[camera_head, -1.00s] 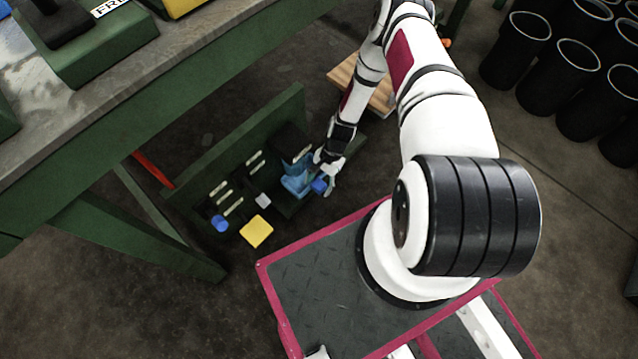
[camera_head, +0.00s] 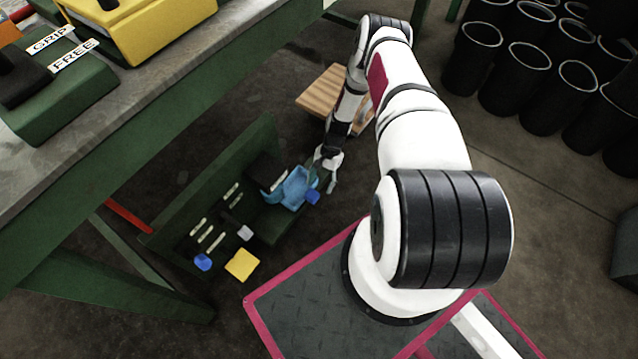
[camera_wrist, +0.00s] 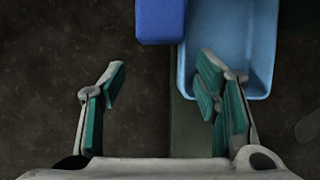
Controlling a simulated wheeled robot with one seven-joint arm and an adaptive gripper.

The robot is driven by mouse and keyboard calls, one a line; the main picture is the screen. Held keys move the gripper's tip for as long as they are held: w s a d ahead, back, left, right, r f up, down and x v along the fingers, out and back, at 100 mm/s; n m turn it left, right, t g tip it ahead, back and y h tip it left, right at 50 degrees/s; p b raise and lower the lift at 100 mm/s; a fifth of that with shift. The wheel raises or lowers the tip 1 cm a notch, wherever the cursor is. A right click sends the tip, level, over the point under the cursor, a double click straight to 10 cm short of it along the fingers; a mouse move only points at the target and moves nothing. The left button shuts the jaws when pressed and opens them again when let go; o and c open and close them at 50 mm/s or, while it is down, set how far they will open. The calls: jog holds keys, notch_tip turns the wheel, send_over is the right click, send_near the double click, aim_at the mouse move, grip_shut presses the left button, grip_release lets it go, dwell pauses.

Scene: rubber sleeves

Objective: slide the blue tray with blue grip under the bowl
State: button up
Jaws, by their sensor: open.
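The light blue tray (camera_head: 290,190) sits on a dark green low rack in the head view, with its darker blue grip (camera_head: 313,198) on its right side. My gripper (camera_head: 331,172) is beside the tray's right end. In the wrist view my gripper (camera_wrist: 162,80) is open with nothing between its fingers. The blue grip (camera_wrist: 160,22) is ahead of the gap between the fingers, apart from them. The light blue tray (camera_wrist: 232,45) is at upper right, and the right finger overlaps its near edge in the picture. I cannot make out a bowl.
A yellow block (camera_head: 242,265), another blue block (camera_head: 203,262) and a grey block (camera_head: 245,233) are on the rack's near left. The green rack wall (camera_head: 215,175) stands behind. A wooden board (camera_head: 332,95) lies beyond. Black bins (camera_head: 475,60) stand at upper right.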

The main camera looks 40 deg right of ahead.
jog(key=p+v, duration=0.5)
jog(key=v, duration=1.1)
jog(key=shift+p, duration=0.35)
dwell(0.9)
jog(key=shift+s+a, duration=0.1)
jog(key=shift+a, duration=0.05)
dwell(0.4)
